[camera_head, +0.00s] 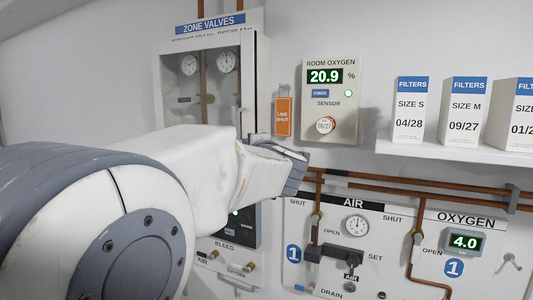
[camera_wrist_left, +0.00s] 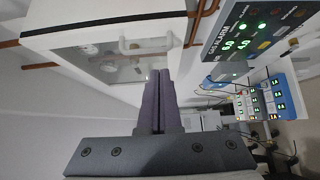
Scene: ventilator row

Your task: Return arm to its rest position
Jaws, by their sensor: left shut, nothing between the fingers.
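My left arm comes in from the left in the head view and fills much of the lower left. My left gripper (camera_head: 298,172) shows in front of the wall, left of the air panel and below the orange tag; it partly hides the gas alarm box. In the left wrist view the two dark fingers of the left gripper (camera_wrist_left: 159,78) lie together, shut with nothing between them. They point toward the zone valve cabinet (camera_wrist_left: 100,40). The right gripper is in neither view.
The zone valve cabinet (camera_head: 256,80) hangs behind my arm. An oxygen monitor (camera_head: 345,90) and an orange tag (camera_head: 283,117) are on the wall. Filter boxes (camera_head: 465,112) stand on a shelf (camera_head: 440,151) at right. Copper pipes (camera_head: 420,188) and an air panel (camera_head: 380,222) lie below. The gas alarm panel (camera_wrist_left: 240,45) is close.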

